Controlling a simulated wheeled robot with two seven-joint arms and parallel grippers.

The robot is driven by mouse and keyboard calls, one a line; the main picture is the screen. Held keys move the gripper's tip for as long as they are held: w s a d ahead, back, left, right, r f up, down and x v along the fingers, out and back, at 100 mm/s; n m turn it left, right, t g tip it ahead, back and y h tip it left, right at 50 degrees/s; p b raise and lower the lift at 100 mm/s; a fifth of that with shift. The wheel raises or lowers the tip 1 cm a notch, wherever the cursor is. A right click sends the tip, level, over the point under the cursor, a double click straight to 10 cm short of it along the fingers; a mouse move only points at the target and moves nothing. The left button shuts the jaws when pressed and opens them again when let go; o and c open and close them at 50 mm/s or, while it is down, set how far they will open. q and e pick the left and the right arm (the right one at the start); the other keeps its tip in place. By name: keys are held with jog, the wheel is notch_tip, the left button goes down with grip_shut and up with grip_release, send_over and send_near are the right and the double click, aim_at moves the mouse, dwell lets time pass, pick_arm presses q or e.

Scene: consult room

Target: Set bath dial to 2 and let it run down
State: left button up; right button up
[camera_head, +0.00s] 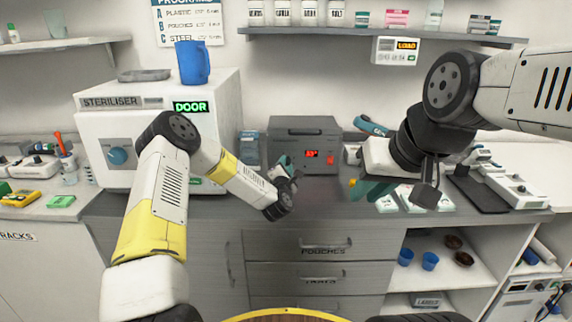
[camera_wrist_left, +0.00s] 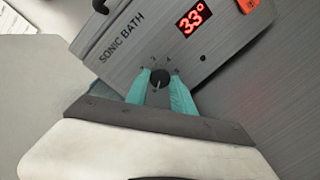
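The sonic bath (camera_head: 290,133) is a grey box on the counter in the head view, with a red lit display. In the left wrist view its front panel (camera_wrist_left: 130,62) reads "SONIC BATH" and the display (camera_wrist_left: 194,17) shows 33°. The small black bath dial (camera_wrist_left: 160,78) sits low on that panel. My left gripper (camera_wrist_left: 161,88) has its two teal fingers on either side of the dial, apart from each other; I cannot tell if they touch it. My right gripper (camera_head: 365,188) is over the counter at right, its teal fingers partly visible.
The white steriliser (camera_head: 140,130) with a lit "DOOR" sign stands to the left, a blue jug (camera_head: 192,62) on top. A black mat (camera_head: 478,190) and white devices (camera_head: 517,189) lie at the right. Drawers (camera_head: 318,245) are below the counter.

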pick_arm(q)
jog(key=shift+m, duration=0.3)
grip_shut()
jog(key=m, duration=0.3)
jog(key=shift+d+r+m, duration=0.1)
jog(key=shift+m, duration=0.2)
jog(key=m, duration=0.5)
jog(key=shift+g, duration=0.4)
jog(key=m+y, duration=0.1)
jog(key=m, duration=0.4)
jog(key=shift+d, duration=0.1)
jog(key=shift+m+y, duration=0.3)
jog(key=shift+m, duration=1.4)
jog(key=o, duration=1.1)
grip_release()
